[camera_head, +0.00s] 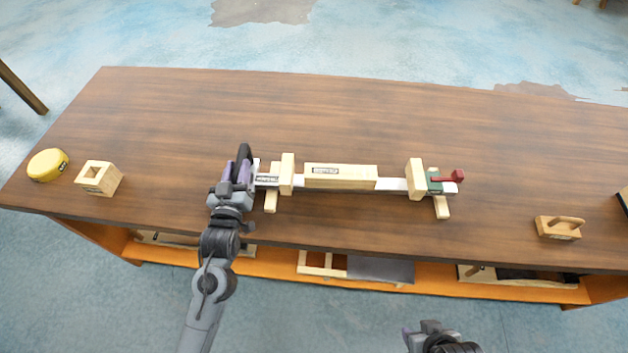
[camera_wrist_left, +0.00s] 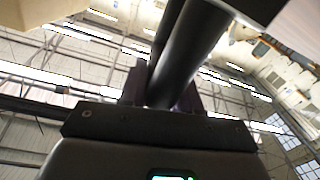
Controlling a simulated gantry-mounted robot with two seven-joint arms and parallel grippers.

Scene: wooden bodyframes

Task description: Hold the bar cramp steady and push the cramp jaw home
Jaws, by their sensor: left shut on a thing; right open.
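The bar cramp lies along the bench with its pale bar (camera_head: 391,184) running left to right. A green cramp jaw (camera_head: 434,182) with a red handle (camera_head: 450,177) is at its right end, close beside an upright wooden block (camera_head: 415,178); I cannot tell whether they touch. My left gripper (camera_head: 243,172) is at the cramp's left end, shut on a dark part there. The left wrist view shows a dark round shaft (camera_wrist_left: 187,48) between the fingers. My right gripper (camera_head: 430,330) is open at the bottom edge, well short of the bench, and partly cut off.
A labelled wooden piece (camera_head: 340,177) lies between two upright blocks, the left one (camera_head: 288,173) near my left gripper. A yellow disc (camera_head: 48,165) and hollow wooden block (camera_head: 99,178) are at far left. A handled wooden block (camera_head: 558,228) is at right. The bench (camera_head: 330,110) is clear behind the cramp.

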